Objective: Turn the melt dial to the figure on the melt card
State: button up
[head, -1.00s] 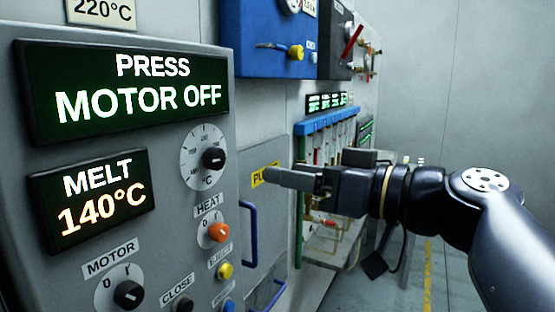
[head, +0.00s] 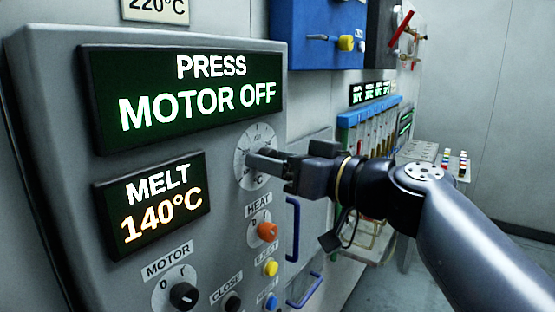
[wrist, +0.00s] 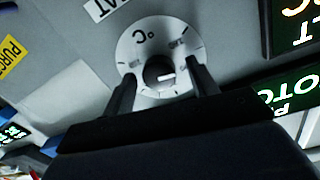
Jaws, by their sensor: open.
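The melt dial is a black knob (wrist: 160,74) on a round white scale plate (wrist: 145,36), set in the grey press panel. In the head view my gripper hides the knob, and the scale plate (head: 243,152) shows around it. My gripper (wrist: 163,86) is open, with one finger on each side of the knob in the wrist view. I cannot tell whether the fingers touch it. The melt display (head: 152,208) reads 140°C. The melt card (head: 155,10) at the top edge shows 220°C, partly cut off.
The press display (head: 185,95) reads MOTOR OFF. Below the dial are the orange heat knob (head: 267,231), a yellow button (head: 271,267) and the black motor knob (head: 184,296). A blue handle (head: 292,230) stands out right of the heat knob.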

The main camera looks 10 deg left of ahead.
jog(key=shift+c, duration=0.6)
jog(key=c, duration=0.9)
jog(key=shift+m, duration=0.3)
jog(key=shift+w+d+m+g, duration=0.1)
jog(key=shift+m+g, duration=0.15)
jog(key=shift+m, duration=3.45)
jog(key=shift+m+g, duration=0.25)
jog(key=shift+m, duration=3.45)
